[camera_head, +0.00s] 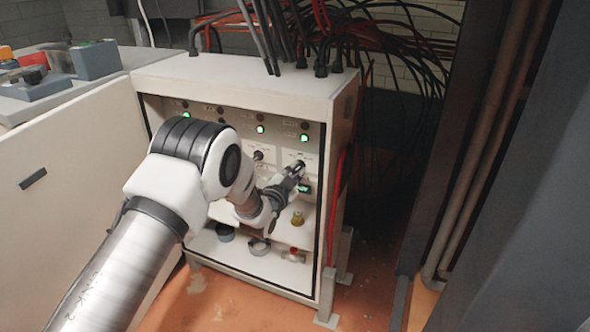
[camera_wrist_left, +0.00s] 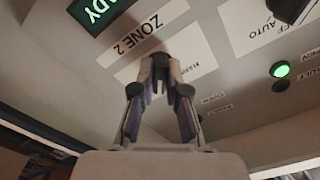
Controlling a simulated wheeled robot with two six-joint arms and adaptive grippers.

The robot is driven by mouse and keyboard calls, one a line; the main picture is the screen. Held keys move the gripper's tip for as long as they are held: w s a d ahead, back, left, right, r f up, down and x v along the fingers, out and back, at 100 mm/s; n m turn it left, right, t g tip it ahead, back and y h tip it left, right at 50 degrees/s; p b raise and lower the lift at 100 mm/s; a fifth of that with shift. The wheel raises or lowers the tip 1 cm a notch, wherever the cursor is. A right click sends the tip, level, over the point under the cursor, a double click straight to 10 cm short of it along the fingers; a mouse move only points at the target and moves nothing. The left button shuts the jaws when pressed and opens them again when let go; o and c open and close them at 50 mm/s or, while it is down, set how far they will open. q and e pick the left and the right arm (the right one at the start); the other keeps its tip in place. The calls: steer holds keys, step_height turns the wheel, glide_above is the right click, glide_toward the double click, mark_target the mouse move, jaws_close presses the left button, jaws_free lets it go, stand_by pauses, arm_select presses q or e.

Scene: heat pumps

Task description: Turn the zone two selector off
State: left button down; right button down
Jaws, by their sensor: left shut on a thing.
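The white control cabinet (camera_head: 250,78) stands open, with its panel facing me. My left gripper (camera_head: 297,170) reaches to the right part of that panel. In the left wrist view my left gripper (camera_wrist_left: 160,62) has its two fingers close together at the panel, beside the ZONE 2 label (camera_wrist_left: 140,36). The fingers are shut on the zone two selector, which they almost wholly hide. Its pointing direction cannot be told. My right gripper is not in view.
Another black selector (camera_wrist_left: 292,8) sits near an OFF AUTO label. A green lamp (camera_wrist_left: 280,70) is lit. The open cabinet door (camera_head: 75,180) stands at left. Black and red cables (camera_head: 390,45) hang above and behind. Several fittings, including a brass one (camera_head: 297,218), are below my gripper.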

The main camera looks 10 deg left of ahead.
arm_select(q)
steer(key=n+p, duration=0.2)
steer(key=n, duration=0.1)
steer(key=shift+r+n, duration=0.1)
steer(key=shift+n, duration=0.3)
steer(key=shift+n+p, duration=0.7)
steer(key=shift+n, duration=0.9)
steer(key=c, duration=1.2)
jaws_free()
steer(key=shift+d, duration=0.1)
steer(key=s, duration=0.4)
steer(key=s+a, duration=0.1)
steer(key=s, duration=0.3)
steer(key=s+a, duration=0.1)
steer(key=s, duration=0.2)
steer(key=shift+s+a, duration=0.2)
steer(key=shift+s, duration=0.2)
steer(key=shift+f, duration=0.2)
